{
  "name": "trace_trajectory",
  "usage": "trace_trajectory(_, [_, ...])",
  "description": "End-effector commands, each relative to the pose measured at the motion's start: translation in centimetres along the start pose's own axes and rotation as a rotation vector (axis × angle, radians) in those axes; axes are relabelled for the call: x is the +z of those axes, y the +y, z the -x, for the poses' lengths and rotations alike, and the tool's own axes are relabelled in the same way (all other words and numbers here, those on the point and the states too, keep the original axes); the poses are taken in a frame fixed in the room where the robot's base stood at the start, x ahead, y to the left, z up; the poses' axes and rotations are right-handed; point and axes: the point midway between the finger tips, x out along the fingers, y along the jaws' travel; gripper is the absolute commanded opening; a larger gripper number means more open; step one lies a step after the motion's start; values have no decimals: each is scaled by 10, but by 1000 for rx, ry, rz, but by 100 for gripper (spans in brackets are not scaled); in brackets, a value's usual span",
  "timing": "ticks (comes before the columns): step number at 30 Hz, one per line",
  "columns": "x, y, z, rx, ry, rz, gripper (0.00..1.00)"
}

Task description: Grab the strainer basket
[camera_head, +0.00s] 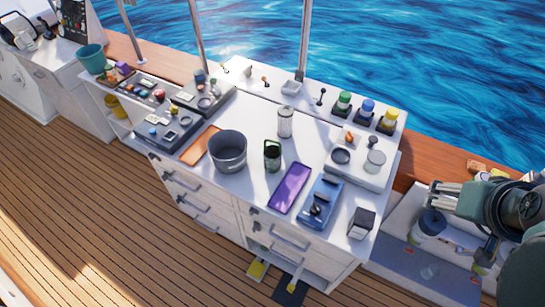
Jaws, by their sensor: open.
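A light grey upright cylinder (285,121) stands at the back middle of the white counter. It may be the strainer basket, but it is too small to be sure. A dark cup-like container with a green edge (272,155) stands just in front of it. My gripper (436,198) is at the right, above the open hatch, its fingers pointing left. It is open and appears empty, well apart from the counter items.
A grey pot (228,152), a purple flat case (290,187), a blue device (320,201) and a small dark-topped box (361,222) crowd the white counter (252,118). Green, blue and yellow knobs (367,108) line its back right.

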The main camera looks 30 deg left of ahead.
Motion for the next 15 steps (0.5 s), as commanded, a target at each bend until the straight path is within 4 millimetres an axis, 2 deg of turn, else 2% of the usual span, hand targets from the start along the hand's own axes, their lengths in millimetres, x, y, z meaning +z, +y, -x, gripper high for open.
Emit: trace_trajectory(15, [-56, -63, -23, -82, -92, 276, 59])
